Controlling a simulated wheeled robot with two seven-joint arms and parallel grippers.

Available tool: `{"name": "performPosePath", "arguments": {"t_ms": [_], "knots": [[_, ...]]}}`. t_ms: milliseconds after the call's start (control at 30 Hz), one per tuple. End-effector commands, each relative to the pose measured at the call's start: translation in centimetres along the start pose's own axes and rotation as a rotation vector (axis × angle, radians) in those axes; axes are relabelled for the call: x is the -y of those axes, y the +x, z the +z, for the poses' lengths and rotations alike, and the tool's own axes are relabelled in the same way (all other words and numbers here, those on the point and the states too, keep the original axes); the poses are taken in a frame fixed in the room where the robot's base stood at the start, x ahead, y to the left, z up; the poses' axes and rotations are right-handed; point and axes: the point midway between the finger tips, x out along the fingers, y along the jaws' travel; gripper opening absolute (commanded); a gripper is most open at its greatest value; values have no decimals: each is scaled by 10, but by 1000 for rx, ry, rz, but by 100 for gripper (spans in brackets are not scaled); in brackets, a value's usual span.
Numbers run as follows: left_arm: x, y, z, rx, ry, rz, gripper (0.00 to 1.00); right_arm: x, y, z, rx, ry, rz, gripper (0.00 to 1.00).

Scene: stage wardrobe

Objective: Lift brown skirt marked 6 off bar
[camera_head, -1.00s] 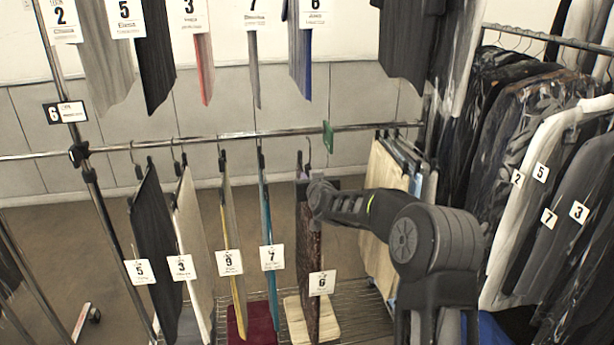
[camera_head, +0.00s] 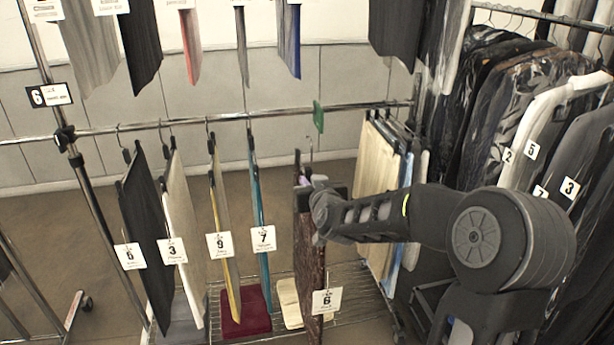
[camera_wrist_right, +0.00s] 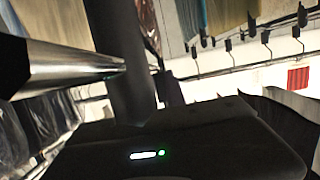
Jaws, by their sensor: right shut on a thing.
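The brown skirt (camera_head: 309,255) marked 6 hangs upright at the right of the row of skirts on the lower bar (camera_head: 365,107). Its white tag 6 (camera_head: 326,301) shows near its lower end. My right gripper (camera_head: 318,195) comes in from the right and is shut at the skirt's top, at its hanger; the fingertips are mostly hidden in the head view. The hanger's hook seems to show below and in front of the bar; I cannot tell surely whether it touches. In the wrist view dark gripper parts (camera_wrist_right: 130,65) fill the middle. My left gripper is not in view.
Skirts tagged 7 (camera_head: 264,239), 9 (camera_head: 220,245) and 3 (camera_head: 172,251) hang to the left. A green marker (camera_head: 318,117) sits on the bar. Pale garments (camera_head: 378,190) hang close on the right. A wire shelf with folded cloths (camera_head: 246,310) lies below.

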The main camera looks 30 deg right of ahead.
Motion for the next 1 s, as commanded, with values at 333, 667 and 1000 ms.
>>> {"name": "performPosePath", "arguments": {"t_ms": [333,667,1000], "knots": [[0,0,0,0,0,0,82,0,-43,9,-4,0,1,0],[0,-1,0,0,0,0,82,0,-63,14,-4,0,0,0],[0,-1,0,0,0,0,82,0,-64,15,-4,0,0,0]]}}
